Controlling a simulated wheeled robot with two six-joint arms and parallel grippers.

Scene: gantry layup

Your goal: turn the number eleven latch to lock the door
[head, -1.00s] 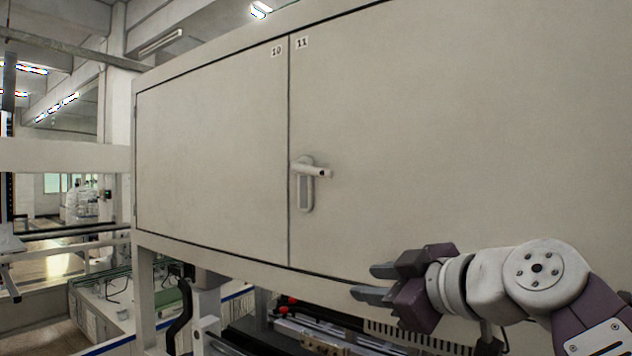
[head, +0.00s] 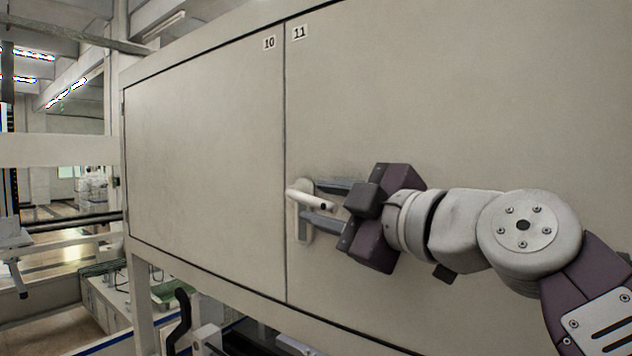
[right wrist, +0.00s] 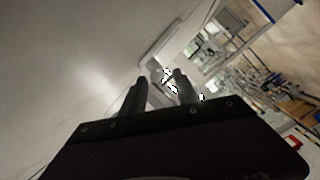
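The number eleven latch (head: 312,200) is a pale lever on an upright oblong plate (head: 304,228), at the left edge of the door marked 11 (head: 480,110). Whether a finger touches the lever I cannot tell. In the right wrist view the fingers (right wrist: 160,88) are also apart, with the latch (right wrist: 159,72) near their tips. My left gripper is not in view.
The neighbouring door marked 10 (head: 205,150) lies flush left of the seam. Both door faces are flat and otherwise bare. Below the cabinet are frame posts and machinery. An open hall lies at the far left.

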